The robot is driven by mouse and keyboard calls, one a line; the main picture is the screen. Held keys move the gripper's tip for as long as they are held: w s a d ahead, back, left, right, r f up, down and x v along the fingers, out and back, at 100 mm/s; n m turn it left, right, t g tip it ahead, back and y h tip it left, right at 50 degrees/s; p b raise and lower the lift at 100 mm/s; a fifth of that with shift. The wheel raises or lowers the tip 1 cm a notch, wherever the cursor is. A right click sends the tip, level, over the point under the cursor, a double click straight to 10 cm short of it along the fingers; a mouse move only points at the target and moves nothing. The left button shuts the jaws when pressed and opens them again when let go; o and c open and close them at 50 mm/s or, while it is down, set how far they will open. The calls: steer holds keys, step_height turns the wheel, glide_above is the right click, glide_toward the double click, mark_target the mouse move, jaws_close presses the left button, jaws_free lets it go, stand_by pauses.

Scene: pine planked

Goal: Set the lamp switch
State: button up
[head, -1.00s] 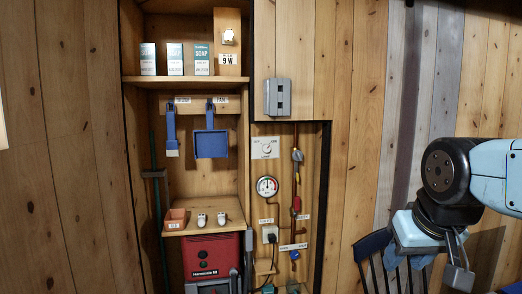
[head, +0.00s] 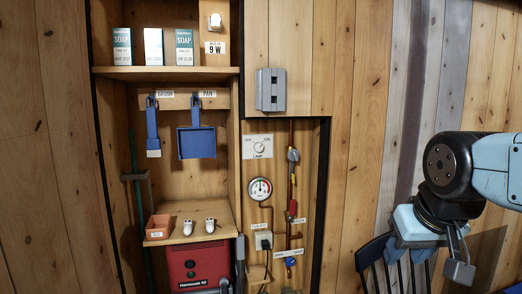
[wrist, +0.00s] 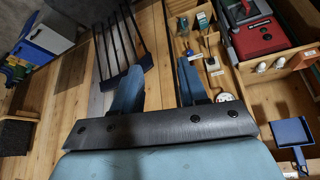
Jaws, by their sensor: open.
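The lamp switch (head: 258,147) is a white plate with a round knob marked OFF and ON, labelled LAMP. It sits on the wooden panel in the recess, left of the copper pipe and above the gauge. The knob's pointer is too small to read surely. My gripper (head: 408,258) is at the right of the head view, fingers down, well to the right of the switch and lower. In the wrist view my gripper (wrist: 158,88) shows two blue fingers apart with nothing between them. I cannot make out the lamp switch in the wrist view.
A pressure gauge (head: 260,189), a socket (head: 263,240) and pipe valves are close below and beside the switch. A grey box (head: 271,90) juts out above it. A shelf with a red machine (head: 201,266) stands left. A dark chair (head: 372,250) is near my gripper.

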steer(key=shift+o, duration=1.3)
steer(key=shift+w+r, duration=0.1)
steer(key=shift+w, duration=0.1)
steer(key=shift+o, duration=1)
steer(key=w+a+r+m+t, duration=0.1)
steer(key=w, duration=0.4)
steer(key=w+a+r+m+t, duration=0.1)
steer(key=w+a+m, duration=0.1)
steer(key=w, duration=0.4)
steer(key=shift+w+a+r, duration=0.15)
steer(key=shift+a+r, duration=0.1)
steer(key=shift+a, duration=0.05)
steer(key=m+t+y, duration=0.6)
steer(key=m+t, duration=0.3)
steer(key=m, duration=0.9)
glide_toward(259, 148)
steer(key=x, duration=0.8)
steer(key=shift+w, duration=0.4)
steer(key=shift+c, duration=0.3)
steer(key=shift+a+f+n, duration=0.1)
steer(key=shift+n, duration=0.2)
steer(key=c, duration=1)
